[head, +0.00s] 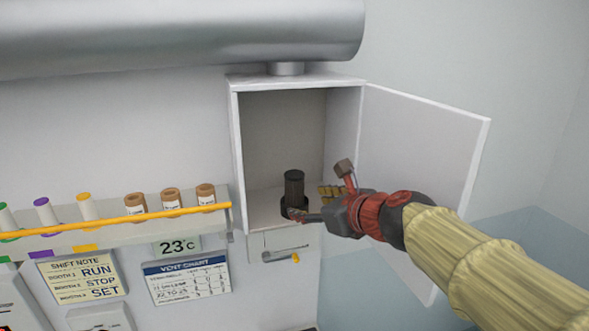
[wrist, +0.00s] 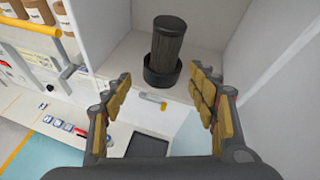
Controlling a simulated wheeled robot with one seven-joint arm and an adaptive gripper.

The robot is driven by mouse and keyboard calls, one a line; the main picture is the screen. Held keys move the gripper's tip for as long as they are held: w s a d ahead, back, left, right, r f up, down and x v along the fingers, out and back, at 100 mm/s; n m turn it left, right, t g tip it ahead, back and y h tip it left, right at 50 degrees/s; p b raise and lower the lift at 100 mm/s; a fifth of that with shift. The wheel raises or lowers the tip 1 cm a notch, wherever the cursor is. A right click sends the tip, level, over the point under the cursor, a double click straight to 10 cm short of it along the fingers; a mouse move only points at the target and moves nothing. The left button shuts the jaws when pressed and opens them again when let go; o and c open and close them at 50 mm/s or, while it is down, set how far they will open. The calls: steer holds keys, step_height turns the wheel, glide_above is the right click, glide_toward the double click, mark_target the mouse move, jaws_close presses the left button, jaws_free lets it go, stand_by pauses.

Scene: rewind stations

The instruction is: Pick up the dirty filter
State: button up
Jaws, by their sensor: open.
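The dirty filter (head: 294,185) is a dark, upright cylinder standing in a round black base inside an open white wall cabinet (head: 237,150). In the wrist view the filter (wrist: 168,42) stands ahead, near the top middle, with its base (wrist: 162,73) below it. My gripper (head: 318,196) is at the cabinet's front opening, just right of the filter, and its near finger overlaps the base in the head view. In the wrist view my gripper (wrist: 164,92) has its padded fingers spread wide, with nothing between them touching.
The cabinet door (head: 420,140) stands open to the right, close behind my arm. A rack with a yellow rail (head: 130,218) holds several bottles and tubes on the left. A small lever with a yellow tip (head: 294,258) is under the cabinet. A large grey duct (head: 180,35) runs above.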

mark_target(299, 187)
steer(key=shift+w+a+r+m+p, duration=0.1)
steer(key=shift+w+r+m+p, duration=0.15)
steer(key=shift+w+r+m, duration=0.3)
steer(key=shift+w+r+m+p, duration=0.2)
steer(key=shift+w+r+m, duration=0.15)
steer(key=shift+r, duration=0.25)
steer(key=shift+w+a, duration=0.15)
steer(key=shift+w, duration=0.05)
steer(key=x, duration=0.7)
steer(key=shift+w+a+r, duration=0.15)
steer(key=shift+w+r, duration=0.1)
steer(key=shift+w, duration=0.05)
steer(key=shift+s+t, duration=0.15)
steer(key=shift+t, duration=0.15)
steer(key=shift+c, duration=0.2)
steer(key=c, duration=1.3)
